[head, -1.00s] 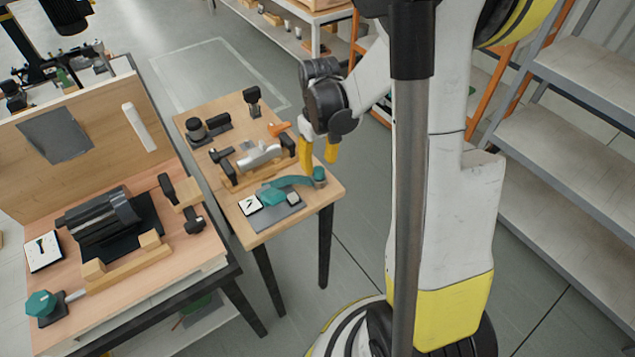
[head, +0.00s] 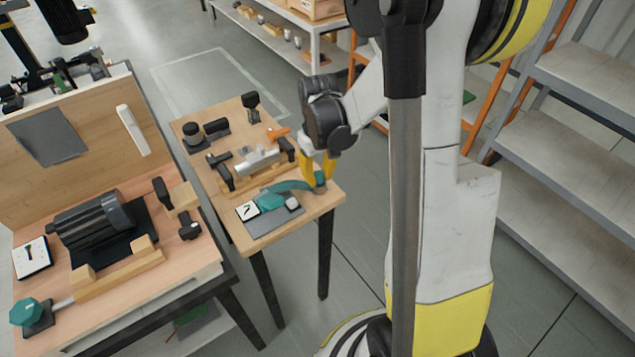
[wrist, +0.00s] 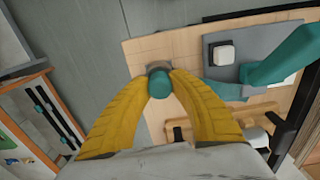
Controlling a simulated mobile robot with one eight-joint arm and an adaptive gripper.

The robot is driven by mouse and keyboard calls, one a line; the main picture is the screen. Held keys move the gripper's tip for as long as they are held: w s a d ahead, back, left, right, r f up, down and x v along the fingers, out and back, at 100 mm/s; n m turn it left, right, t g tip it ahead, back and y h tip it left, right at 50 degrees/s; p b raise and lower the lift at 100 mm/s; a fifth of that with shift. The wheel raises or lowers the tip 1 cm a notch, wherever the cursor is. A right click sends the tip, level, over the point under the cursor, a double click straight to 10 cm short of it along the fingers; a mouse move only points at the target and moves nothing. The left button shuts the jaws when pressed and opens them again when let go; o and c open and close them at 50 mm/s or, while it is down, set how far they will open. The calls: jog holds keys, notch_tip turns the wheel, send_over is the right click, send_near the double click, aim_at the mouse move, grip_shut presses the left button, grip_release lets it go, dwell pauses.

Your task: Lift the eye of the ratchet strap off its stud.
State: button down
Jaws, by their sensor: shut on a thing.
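The teal ratchet strap (head: 290,187) lies along the front of the small wooden table, and it also shows in the wrist view (wrist: 282,52). Its teal eye end (wrist: 158,83) is between my yellow fingertips. My gripper (head: 318,170) is shut on this eye from above, at the table's right front corner. In the wrist view my gripper (wrist: 157,84) has a finger on each side of the eye. A small grey piece (wrist: 158,65) shows just beyond it, likely the stud's mount. The stud itself is hidden, so I cannot tell whether the eye is still around it.
A wooden fixture with a silver part (head: 257,160) stands behind. A workbench (head: 180,265) with a motor is at left.

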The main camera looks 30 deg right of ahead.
aim_at(319, 173)
jog(key=shift+r+p, duration=1.85)
jog(key=shift+r, duration=0.65)
